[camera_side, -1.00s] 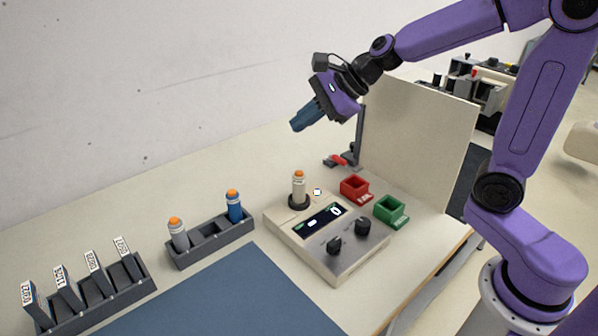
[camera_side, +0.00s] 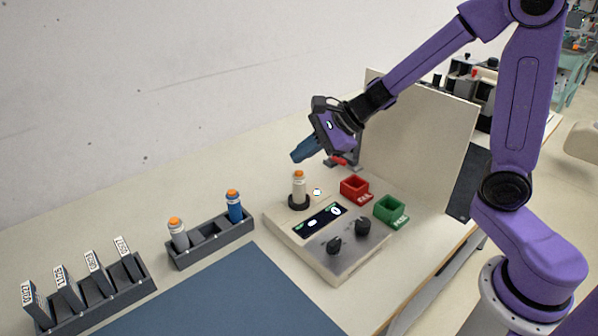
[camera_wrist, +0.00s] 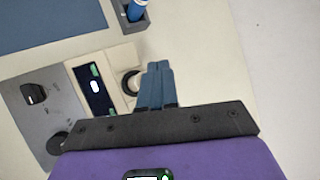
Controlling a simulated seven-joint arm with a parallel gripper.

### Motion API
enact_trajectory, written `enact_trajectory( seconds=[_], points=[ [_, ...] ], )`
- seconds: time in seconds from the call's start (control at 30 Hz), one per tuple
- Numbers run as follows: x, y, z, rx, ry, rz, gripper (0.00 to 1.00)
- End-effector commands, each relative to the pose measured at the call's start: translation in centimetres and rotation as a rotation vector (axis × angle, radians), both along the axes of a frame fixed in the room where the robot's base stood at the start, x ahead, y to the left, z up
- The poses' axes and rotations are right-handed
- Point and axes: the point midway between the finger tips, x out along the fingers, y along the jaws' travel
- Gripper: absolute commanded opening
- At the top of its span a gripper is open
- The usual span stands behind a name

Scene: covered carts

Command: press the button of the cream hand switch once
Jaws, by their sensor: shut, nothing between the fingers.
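The cream hand switch (camera_side: 298,190) stands upright in a black ring holder at the back left corner of the cream control box (camera_side: 285,240), with an orange button (camera_side: 298,174) on top. My gripper (camera_side: 295,157) is shut and empty. Its blue fingers tilt down to the left, and their tips appear a little above the orange button in the side view, apart from it. In the wrist view, my shut fingers (camera_wrist: 157,66) cover the area beside the black ring (camera_wrist: 130,82); the button is not clearly visible there.
A grey rack (camera_side: 215,243) holds a grey-white switch (camera_side: 178,234) and a blue switch (camera_side: 234,206). The box carries a display (camera_side: 320,219) and two black knobs. A red bin (camera_side: 355,188) and a green bin (camera_side: 390,210) stand right. A panel (camera_side: 418,140) stands behind them.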

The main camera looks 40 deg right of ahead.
Motion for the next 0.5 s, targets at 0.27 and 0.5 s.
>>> enact_trajectory(
  seconds=[0.27,0.5],
  points=[
    [0.01,-0.09,-0.97,-0.003,-0.001,-0.003,0.00],
    [0.03,-0.11,-1.05,-0.004,-0.002,-0.003,0.00]
  ],
)
